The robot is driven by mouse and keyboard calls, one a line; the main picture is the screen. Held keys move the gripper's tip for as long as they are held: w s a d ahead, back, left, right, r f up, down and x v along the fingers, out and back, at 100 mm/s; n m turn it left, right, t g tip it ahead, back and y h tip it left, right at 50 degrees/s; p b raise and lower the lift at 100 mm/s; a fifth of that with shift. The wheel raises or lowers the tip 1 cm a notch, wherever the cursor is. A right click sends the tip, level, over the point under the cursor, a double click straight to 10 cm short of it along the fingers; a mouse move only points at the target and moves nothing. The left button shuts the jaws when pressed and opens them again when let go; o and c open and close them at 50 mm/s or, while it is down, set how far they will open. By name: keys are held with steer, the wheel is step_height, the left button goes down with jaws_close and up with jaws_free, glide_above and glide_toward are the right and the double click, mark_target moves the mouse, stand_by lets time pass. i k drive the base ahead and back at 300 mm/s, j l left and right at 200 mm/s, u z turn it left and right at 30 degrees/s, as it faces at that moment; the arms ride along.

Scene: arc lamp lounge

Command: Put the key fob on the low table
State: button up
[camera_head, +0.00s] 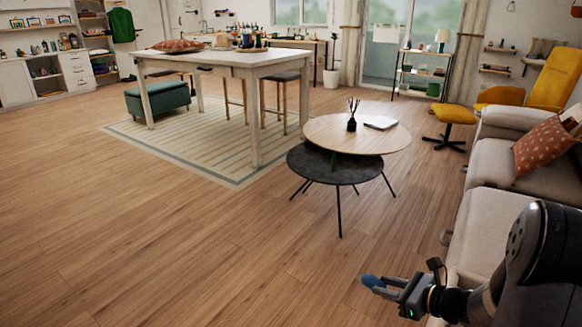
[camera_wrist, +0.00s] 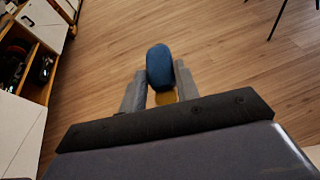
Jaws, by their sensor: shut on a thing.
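My gripper (camera_head: 384,287) is at the lower right of the head view, in front of the grey sofa. It is shut on the key fob (camera_head: 371,280), a rounded blue thing held at the fingertips above the wood floor. In the wrist view the blue key fob (camera_wrist: 160,66) sits between the two grey fingers of my gripper (camera_wrist: 160,88), with a yellowish part below it. The low table (camera_head: 345,132) stands ahead, with a round light wood top and a lower round dark top (camera_head: 325,170). The gripper is well apart from the table, on its near side.
A dark diffuser with sticks (camera_head: 352,118) and a pale book or laptop (camera_head: 380,122) lie on the wood top. The dark top looks bare. A grey sofa (camera_head: 485,225) is at right, and a tall table (camera_head: 235,60) stands behind. The floor (camera_head: 180,235) at left is clear.

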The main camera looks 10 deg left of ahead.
mark_target(308, 164)
steer(key=i+j+u, duration=0.15)
steer(key=i+u, duration=0.65)
steer(key=i+l, duration=0.1)
steer(key=i, duration=2.65)
steer(key=l, duration=0.05)
